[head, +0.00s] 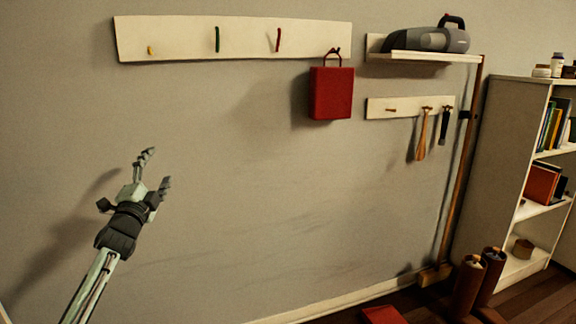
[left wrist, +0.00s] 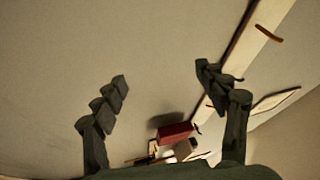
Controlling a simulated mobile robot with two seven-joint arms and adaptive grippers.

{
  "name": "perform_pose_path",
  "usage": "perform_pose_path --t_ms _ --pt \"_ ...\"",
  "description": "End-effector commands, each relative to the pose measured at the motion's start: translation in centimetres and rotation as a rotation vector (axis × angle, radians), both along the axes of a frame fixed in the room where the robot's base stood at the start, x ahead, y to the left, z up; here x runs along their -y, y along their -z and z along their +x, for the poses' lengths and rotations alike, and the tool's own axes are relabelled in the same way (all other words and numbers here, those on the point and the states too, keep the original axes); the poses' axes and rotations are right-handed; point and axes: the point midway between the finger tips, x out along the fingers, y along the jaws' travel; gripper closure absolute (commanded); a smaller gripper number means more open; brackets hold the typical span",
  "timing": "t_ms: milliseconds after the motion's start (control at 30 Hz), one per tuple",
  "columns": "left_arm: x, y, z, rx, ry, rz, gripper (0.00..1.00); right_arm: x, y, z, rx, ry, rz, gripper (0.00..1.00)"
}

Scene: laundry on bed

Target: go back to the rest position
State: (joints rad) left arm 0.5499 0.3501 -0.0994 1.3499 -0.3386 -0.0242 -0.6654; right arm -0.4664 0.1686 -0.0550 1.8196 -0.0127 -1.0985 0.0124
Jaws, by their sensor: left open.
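My left gripper (head: 157,168) is raised in front of the bare wall at the left of the head view, below the long peg rail. Its fingers are spread and nothing is between them. In the left wrist view the two fingers of the left gripper (left wrist: 164,85) stand apart, with the wall behind them. My right gripper does not show in either view.
A red bag (head: 331,93) hangs from the right end of the peg rail (head: 180,40). A shelf (head: 415,57) holds a grey handheld device (head: 428,40). A small rail (head: 378,106) has hanging tools. A bookcase (head: 514,120) stands right. The wall around my left gripper is clear.

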Motion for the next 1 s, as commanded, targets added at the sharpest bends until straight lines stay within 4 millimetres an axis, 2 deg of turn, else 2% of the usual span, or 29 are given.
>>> perform_pose_path --t_ms 33,100,200,300,433,533,600,767,867,967,1000 --pt "-1.8 2.4 0.5 -0.099 -0.048 -0.139 0.27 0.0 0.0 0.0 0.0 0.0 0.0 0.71" --pt "-4.1 6.1 0.6 -0.233 -0.121 -0.339 0.27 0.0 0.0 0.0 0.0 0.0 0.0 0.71" --pt "-6.1 11.0 -0.2 -0.388 -0.227 -0.579 0.27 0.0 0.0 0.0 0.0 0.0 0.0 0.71" --pt "-7.1 15.1 -1.7 -0.512 -0.331 -0.776 0.27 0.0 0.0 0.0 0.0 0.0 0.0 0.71" --pt "-7.5 19.6 -4.4 -0.647 -0.471 -0.991 0.27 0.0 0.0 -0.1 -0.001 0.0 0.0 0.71" --pt "-7.2 22.9 -6.9 -0.74 -0.577 -1.123 0.27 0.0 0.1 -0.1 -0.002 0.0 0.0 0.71" --pt "-6.1 25.8 -8.6 -0.773 -0.574 -1.105 0.27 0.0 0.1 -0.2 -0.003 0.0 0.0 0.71" --pt "-4.0 31.6 -13.0 -0.854 -0.589 -1.095 0.27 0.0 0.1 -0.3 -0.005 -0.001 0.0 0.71" --pt "-2.4 35.6 -16.8 -0.916 -0.6 -1.091 0.27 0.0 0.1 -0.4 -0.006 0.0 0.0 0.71" --pt "-0.6 40.0 -21.7 -0.989 -0.617 -1.089 0.27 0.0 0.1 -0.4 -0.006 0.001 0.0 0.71" --pt "0.2 41.8 -24.0 -1.022 -0.626 -1.089 0.27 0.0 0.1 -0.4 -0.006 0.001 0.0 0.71"
